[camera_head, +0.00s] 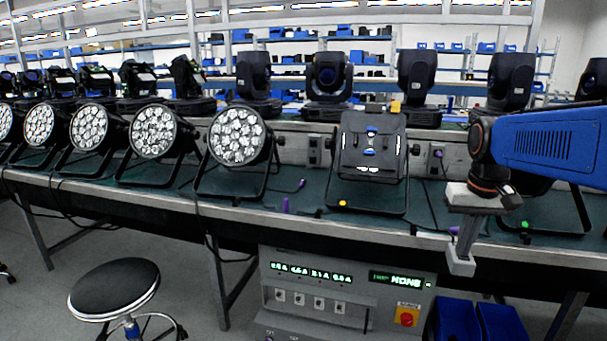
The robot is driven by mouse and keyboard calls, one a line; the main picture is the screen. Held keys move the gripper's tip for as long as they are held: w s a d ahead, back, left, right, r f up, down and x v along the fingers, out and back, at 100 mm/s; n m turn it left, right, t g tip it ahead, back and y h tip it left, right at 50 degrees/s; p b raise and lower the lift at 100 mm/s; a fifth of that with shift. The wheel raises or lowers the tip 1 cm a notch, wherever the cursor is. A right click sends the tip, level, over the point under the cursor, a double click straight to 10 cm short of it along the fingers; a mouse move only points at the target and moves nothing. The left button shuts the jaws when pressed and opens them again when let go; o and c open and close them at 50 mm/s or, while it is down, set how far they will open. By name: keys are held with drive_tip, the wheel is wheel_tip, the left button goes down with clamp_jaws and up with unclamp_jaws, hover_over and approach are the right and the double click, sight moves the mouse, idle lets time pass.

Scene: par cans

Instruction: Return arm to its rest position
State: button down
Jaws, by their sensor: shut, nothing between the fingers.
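My blue arm (548,142) reaches in from the right edge, in front of the workbench. My gripper (461,263) hangs below its dark wrist and points down. Its pale fingers are together and hold nothing. The fingertips are in front of the bench's front edge, to the right of the control box, and appear clear of both. The arm covers part of a fixture on the bench behind it.
A row of par cans (238,137) stands on the green bench top (295,211). A square-faced fixture (371,150) stands nearer my gripper. A control box (345,292) and blue bins (478,320) sit below. A black stool (115,288) stands at lower left.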

drive_tip(key=s+a+f+n+t, duration=0.1)
drive_tip(key=s+a+f, duration=0.3)
drive_tip(key=s, duration=0.5)
drive_tip(key=s+a+f+n+t, duration=0.1)
drive_tip(key=s+a+f, duration=0.3)
drive_tip(key=s, duration=0.6)
drive_tip(key=shift+s+f+t, duration=0.15)
drive_tip(key=shift+f+t, duration=0.45)
drive_tip(key=shift+f, duration=0.3)
